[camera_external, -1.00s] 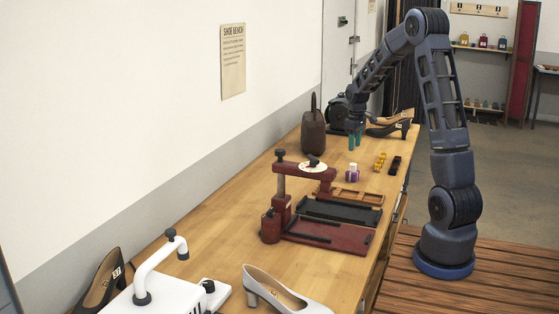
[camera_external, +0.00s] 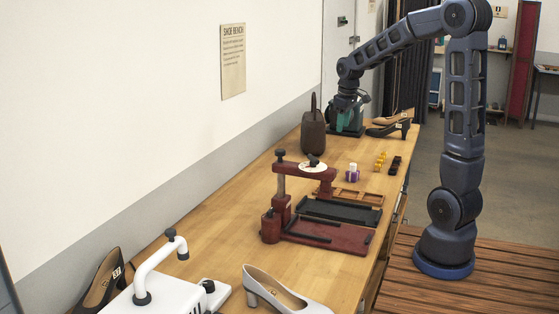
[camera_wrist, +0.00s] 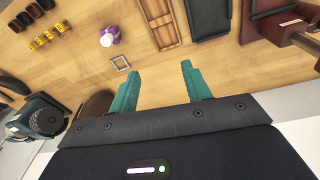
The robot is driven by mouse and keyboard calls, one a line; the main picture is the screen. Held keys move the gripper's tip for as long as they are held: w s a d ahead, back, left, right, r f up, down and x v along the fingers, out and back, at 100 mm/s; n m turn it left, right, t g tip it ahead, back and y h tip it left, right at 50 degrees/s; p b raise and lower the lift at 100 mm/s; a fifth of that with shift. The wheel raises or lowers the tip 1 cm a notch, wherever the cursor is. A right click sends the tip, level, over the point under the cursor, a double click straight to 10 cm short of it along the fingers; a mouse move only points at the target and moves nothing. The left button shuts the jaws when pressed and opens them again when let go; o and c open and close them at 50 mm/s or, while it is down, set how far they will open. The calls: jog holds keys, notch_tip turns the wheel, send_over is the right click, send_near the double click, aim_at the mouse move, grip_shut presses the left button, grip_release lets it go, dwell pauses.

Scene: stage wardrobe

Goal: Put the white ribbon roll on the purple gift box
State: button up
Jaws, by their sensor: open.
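The small white ribbon roll (camera_external: 353,167) sits on top of the purple gift box (camera_external: 352,177) on the wooden bench. Both show in the wrist view, the white roll (camera_wrist: 106,40) over part of the purple box (camera_wrist: 116,33), near the top of the picture. My gripper (camera_external: 343,121) is above the far part of the bench, up and away from them. Its two green fingers (camera_wrist: 157,68) are spread apart with nothing between them.
A red press (camera_external: 330,236) and a wooden tray (camera_external: 350,196) stand nearer on the bench. A brown bag-like object (camera_external: 313,133), a dark machine (camera_external: 352,128) and dark shoes (camera_external: 388,129) are at the far end. A square metal frame (camera_wrist: 120,63) lies near the box.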

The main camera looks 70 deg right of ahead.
jog(key=s+a+r+t, duration=0.1)
jog(key=s+a+r, duration=0.25)
jog(key=a, duration=0.55)
jog(key=s+a+r+t, duration=0.1)
jog(key=s+a+r, duration=0.25)
jog(key=a, duration=0.55)
jog(key=s+a+f+n+t, duration=0.1)
jog(key=s+a, duration=1)
jog(key=s, duration=0.1)
jog(key=shift+f+n+y, duration=0.2)
jog(key=shift+n+y, duration=0.1)
jog(key=shift+y, duration=0.1)
jog(key=shift+s, duration=0.1)
